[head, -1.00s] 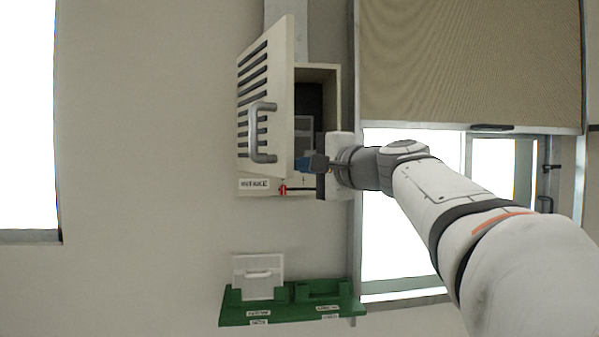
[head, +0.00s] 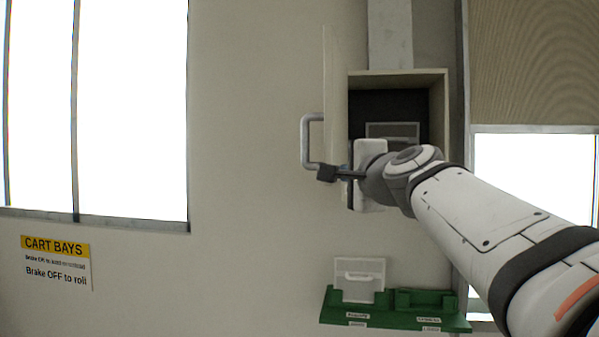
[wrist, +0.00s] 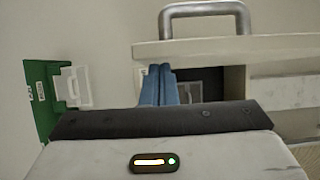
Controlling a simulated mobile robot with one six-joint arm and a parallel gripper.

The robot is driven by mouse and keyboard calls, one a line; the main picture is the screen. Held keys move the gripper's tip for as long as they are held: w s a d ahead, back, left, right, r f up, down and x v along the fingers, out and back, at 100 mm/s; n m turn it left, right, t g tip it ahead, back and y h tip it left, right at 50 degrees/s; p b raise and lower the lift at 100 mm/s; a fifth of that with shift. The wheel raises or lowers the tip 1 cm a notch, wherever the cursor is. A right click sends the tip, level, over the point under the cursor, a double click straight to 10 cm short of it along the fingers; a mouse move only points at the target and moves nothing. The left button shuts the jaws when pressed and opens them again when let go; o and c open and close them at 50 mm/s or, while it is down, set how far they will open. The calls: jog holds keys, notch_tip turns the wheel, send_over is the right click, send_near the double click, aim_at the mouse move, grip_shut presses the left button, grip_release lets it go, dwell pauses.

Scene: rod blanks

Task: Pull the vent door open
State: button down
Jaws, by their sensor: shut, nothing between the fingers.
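The vent door (head: 337,100) is a pale panel swung out from the wall box, seen nearly edge-on in the head view. Its grey bar handle (head: 307,140) is on the door's left, outer face; in the wrist view the handle (wrist: 205,12) stands above the door edge (wrist: 230,47). The box (head: 440,110) is open with a dark interior. My gripper (wrist: 160,70) has its blue fingers together, empty, on the inner side of the door. The fingertips are close to the door; I cannot tell whether they touch it. In the head view my wrist mostly hides them.
A green wall shelf (head: 395,312) holding a white slotted panel (head: 360,280) is below the box. Another pale panel (head: 392,130) shows inside the box. A window is at right, another at left, with a cart bays sign (head: 56,262). The wall left of the door is clear.

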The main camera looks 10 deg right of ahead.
jog(key=shift+d, duration=0.2)
jog(key=s+d+b, duration=0.2)
jog(key=s+b, duration=0.3)
jog(key=s, duration=0.7)
notch_tip(320, 180, down, 27)
jog(key=a+n+g, duration=0.3)
jog(key=n+g, duration=0.4)
jog(key=g, duration=0.1)
jog(key=s+f+n+g+h, duration=0.1)
jog(key=s+f+n+g, duration=0.2)
jog(key=s+f, duration=0.3)
jog(key=s+f+n+g+h, duration=0.2)
jog(key=s+f+n, duration=0.3)
jog(key=f, duration=1.1)
jog(key=shift+s+d+f+n+g, duration=0.4)
jog(key=shift+s+g, duration=0.15)
jog(key=shift+g, duration=0.35)
